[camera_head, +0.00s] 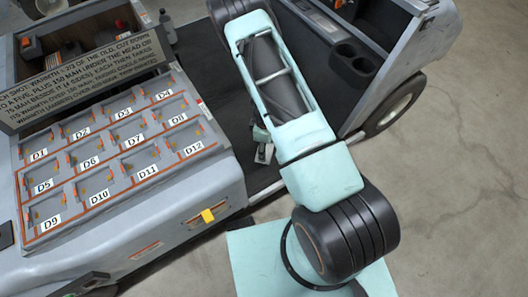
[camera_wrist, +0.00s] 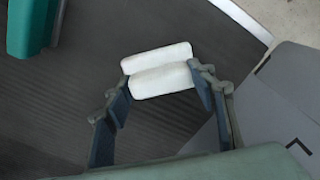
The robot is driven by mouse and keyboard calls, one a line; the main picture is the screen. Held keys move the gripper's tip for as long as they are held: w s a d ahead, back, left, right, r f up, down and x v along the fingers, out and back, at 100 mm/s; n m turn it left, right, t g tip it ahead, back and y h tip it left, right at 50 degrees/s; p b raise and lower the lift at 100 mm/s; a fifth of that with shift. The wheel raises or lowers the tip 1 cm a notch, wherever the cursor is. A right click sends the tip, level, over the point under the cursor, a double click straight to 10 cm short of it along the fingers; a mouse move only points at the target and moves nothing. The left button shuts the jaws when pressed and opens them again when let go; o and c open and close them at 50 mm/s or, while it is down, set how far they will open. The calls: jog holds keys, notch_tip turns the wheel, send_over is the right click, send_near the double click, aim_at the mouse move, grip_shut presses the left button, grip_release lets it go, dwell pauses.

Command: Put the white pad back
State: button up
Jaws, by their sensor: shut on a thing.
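The white pad (camera_wrist: 158,71) shows in the wrist view as two rounded white rolls side by side, lying across the space between my fingertips. My gripper (camera_wrist: 160,86) is shut on it, with one finger on each side of the pad. Dark ribbed floor of the cart shows below the pad; I cannot tell how high above the floor it is. In the head view my arm covers most of the gripper, and only a small light part shows at its left edge.
The cart (camera_head: 100,262) carries a panel of labelled bays, D1 to D12 (camera_head: 110,150), at left. A sign board (camera_head: 85,75) with printed text stands behind it. The dark cart floor (camera_head: 200,60) lies between the panel and a cup holder (camera_head: 352,62). Bare concrete (camera_head: 450,190) is at right.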

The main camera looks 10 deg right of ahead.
jog(key=shift+w+a+f+b, duration=0.1)
jog(key=shift+f+b, duration=0.35)
jog(key=shift+f, duration=1.2)
jog(key=shift+f, duration=0.1)
jog(key=o, duration=1)
notch_tip(320, 180, up, 12)
jog(key=p, duration=0.3)
